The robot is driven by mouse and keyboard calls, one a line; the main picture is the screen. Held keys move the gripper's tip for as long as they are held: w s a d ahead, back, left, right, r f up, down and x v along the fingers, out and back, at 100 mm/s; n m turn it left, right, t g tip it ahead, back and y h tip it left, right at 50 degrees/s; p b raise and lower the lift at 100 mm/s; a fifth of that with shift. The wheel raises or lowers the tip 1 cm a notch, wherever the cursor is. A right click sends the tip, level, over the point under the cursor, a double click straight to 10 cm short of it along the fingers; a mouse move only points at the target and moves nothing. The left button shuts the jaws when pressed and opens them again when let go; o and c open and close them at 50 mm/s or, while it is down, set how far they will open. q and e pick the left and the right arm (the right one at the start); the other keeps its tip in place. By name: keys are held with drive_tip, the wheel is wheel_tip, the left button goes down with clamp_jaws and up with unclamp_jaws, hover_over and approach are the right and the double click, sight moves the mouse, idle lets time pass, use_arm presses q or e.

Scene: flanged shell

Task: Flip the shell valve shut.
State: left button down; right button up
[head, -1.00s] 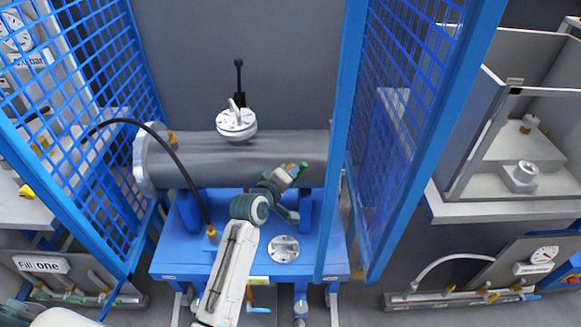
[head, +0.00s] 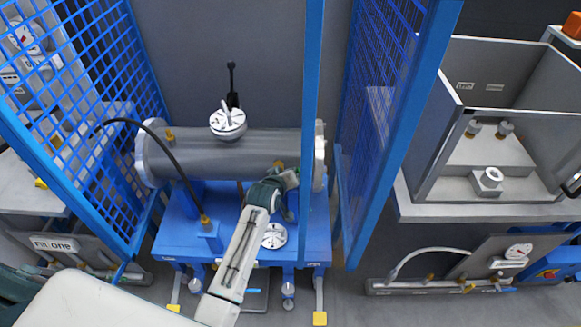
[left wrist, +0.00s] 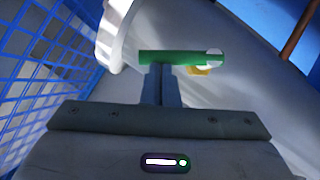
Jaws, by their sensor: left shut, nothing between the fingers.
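The shell (head: 225,158) is a grey horizontal cylinder with end flanges on a blue stand. My left gripper (head: 292,180) is at the shell's right end, and its tips are hard to make out there. In the left wrist view my left gripper (left wrist: 162,68) is shut and empty. The valve's green lever (left wrist: 180,58) lies crosswise right at its fingertips; I cannot tell whether they touch. Part of the brass valve body (left wrist: 200,71) shows behind the lever. The lever is not visible in the head view. My right gripper is not in view.
A white flange (left wrist: 113,32) is close to the left of the fingers. Blue mesh guards (head: 70,130) stand on both sides, and a blue post (head: 313,90) crosses the shell's right end. A black hose (head: 180,165) runs over the shell to the blue table (head: 185,243).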

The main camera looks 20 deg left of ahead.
use_arm(q)
drive_tip(key=shift+w+d+f+p, duration=0.1)
drive_tip(key=shift+d+f+p, duration=0.15)
drive_tip(key=shift+f+p, duration=0.15)
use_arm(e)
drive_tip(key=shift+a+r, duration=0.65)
use_arm(q)
drive_tip(key=shift+r, duration=0.15)
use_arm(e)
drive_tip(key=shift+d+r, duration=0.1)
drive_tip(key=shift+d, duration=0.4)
